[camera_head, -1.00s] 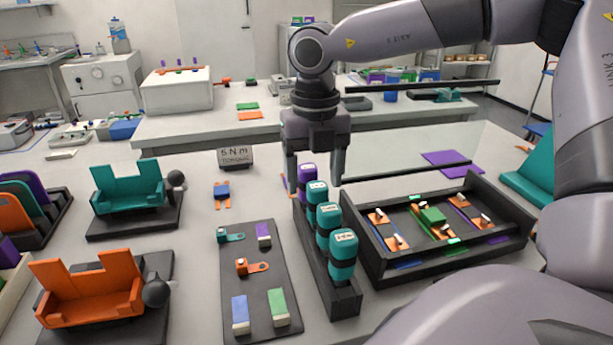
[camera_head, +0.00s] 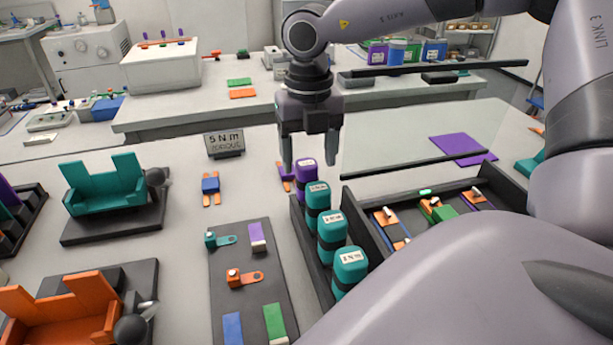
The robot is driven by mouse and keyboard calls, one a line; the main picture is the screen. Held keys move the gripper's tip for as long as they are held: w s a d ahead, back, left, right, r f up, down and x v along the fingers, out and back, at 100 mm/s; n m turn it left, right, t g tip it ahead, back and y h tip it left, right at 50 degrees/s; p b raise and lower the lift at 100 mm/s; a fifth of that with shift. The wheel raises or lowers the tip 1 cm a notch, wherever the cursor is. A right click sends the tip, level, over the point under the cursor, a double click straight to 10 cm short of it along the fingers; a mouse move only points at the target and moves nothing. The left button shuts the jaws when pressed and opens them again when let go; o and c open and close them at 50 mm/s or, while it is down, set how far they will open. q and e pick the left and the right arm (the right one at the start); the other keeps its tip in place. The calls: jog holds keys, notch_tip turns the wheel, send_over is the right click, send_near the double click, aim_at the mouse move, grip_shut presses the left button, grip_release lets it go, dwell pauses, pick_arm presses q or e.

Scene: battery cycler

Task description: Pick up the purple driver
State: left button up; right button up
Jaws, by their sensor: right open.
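The purple driver (camera_head: 306,179) stands upright at the far end of a dark rack (camera_head: 313,262), behind a row of three teal drivers (camera_head: 332,230). My right gripper (camera_head: 307,165) points down with its two fingers apart, right at the purple driver's top. One finger shows left of the driver and the other to its right. I cannot tell whether the fingers touch it. The lower part of the purple driver is hidden by the rack and the nearest teal driver. My left gripper is not in view.
A dark tray (camera_head: 480,190) with parts lies right of the rack, partly hidden by my right arm. A dark mat (camera_head: 238,305) with parts lies left. A clear panel (camera_head: 420,140) stands behind the tray.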

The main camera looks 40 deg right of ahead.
jog(key=shift+a+f+p, duration=0.2)
jog(key=shift+f+p, duration=0.3)
jog(key=shift+f, duration=1.85)
jog(key=shift+w, duration=0.1)
grip_shut()
